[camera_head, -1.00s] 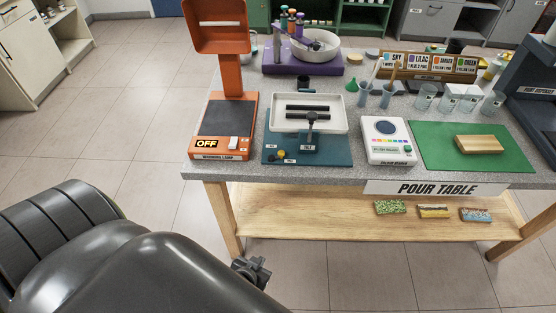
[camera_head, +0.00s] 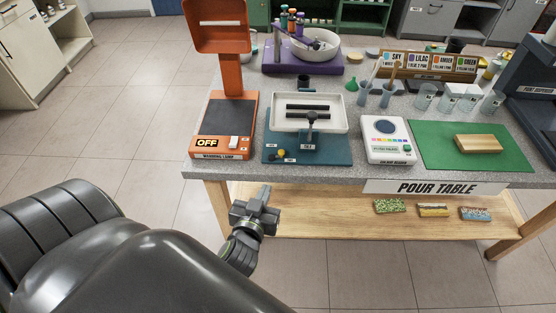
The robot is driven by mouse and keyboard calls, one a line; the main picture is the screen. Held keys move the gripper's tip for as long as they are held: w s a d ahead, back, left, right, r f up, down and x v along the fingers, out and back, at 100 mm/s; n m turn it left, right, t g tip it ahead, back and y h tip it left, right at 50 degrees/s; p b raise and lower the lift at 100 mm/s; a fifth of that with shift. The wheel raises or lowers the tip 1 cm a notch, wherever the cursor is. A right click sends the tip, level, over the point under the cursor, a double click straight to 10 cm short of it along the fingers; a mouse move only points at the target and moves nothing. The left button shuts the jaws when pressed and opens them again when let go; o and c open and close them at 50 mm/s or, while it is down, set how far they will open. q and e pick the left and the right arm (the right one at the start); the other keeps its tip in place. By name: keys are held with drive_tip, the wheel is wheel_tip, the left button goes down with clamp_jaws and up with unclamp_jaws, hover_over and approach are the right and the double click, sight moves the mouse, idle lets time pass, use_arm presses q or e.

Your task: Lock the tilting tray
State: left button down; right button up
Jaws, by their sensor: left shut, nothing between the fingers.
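The tilting tray (camera_head: 337,123) is a white shallow tray with two dark bars in it, mounted on a teal base (camera_head: 335,156) at the front of the pour table. A dark upright lever with a knob (camera_head: 311,116) stands at its front. A small yellow and black knob (camera_head: 278,158) sits at the base's front left, by small labels too small to read. My left gripper (camera_head: 261,197) is shut and empty, in front of the table edge, below and left of the base, touching nothing I can see. My right gripper is not in view.
An orange warming lamp (camera_head: 221,149) marked OFF stands left of the tray. A white scale-like device (camera_head: 388,150) and a green mat (camera_head: 435,148) with a wooden block (camera_head: 478,143) are to the right. The grey table edge (camera_head: 320,170) and lower shelf (camera_head: 335,225) are near my gripper.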

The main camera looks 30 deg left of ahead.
sight(281, 155)
use_arm(q)
drive_tip(key=p+x, duration=0.1)
drive_tip(key=x, duration=1.3)
drive_tip(key=shift+a, duration=0.1)
